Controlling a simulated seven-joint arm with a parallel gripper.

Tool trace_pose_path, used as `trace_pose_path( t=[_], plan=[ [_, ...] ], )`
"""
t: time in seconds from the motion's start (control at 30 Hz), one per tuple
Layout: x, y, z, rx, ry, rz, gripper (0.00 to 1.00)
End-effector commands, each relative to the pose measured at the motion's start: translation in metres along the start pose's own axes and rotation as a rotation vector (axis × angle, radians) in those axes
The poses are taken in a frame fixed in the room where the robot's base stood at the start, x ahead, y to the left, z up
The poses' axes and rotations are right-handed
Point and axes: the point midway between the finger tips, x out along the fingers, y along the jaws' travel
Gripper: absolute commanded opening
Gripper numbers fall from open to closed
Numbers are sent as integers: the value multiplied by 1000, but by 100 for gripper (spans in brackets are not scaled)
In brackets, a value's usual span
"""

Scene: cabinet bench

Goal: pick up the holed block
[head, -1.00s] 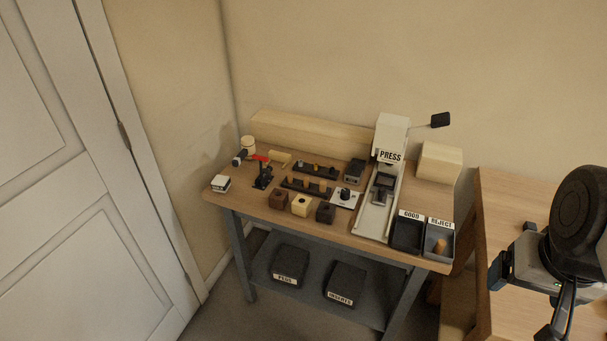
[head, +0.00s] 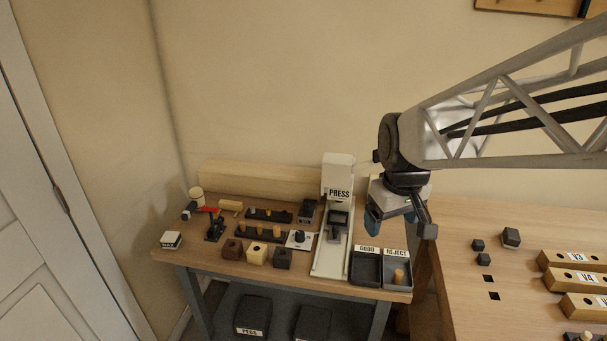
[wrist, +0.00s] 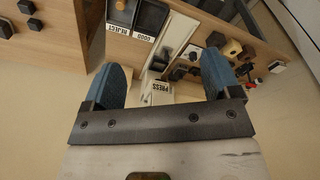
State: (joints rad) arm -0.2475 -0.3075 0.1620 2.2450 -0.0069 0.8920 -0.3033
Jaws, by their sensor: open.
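Three small blocks stand in a row at the front of the bench in the head view: a dark brown block (head: 232,249), a pale wooden block (head: 257,253) and a dark grey block (head: 283,258). The pale one shows a dark round hole in its top; the tops of the other two are harder to read. The pale block also shows small in the wrist view (wrist: 232,48). My gripper (head: 400,222) is open and empty, with blue fingers. It hangs above the bench's right end, right of the press and well away from the blocks. Both fingers show in the wrist view (wrist: 163,75).
The white press (head: 338,178) stands between the blocks and my gripper. The GOOD tray (head: 367,267) and REJECT tray (head: 397,280), which holds a peg, lie below my gripper. Pegged black racks (head: 258,233) stand behind the blocks. A second table (head: 460,275) is at the right.

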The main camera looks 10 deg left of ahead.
Motion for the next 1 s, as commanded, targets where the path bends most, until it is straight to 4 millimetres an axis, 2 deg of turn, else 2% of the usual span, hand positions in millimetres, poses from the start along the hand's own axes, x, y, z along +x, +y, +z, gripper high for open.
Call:
trace_pose_path(
  t=[0.03, 0.2, 0.57, 0.77, 1.0],
  plan=[
    [6, -5, -15, -36, -6, -5, 83],
    [24, -22, -60, -156, -19, -18, 83],
    [73, -75, -151, -410, -44, -47, 83],
    [107, -113, -195, -552, -58, -63, 83],
    [153, -167, -242, -721, -75, -82, 83]
  ],
)
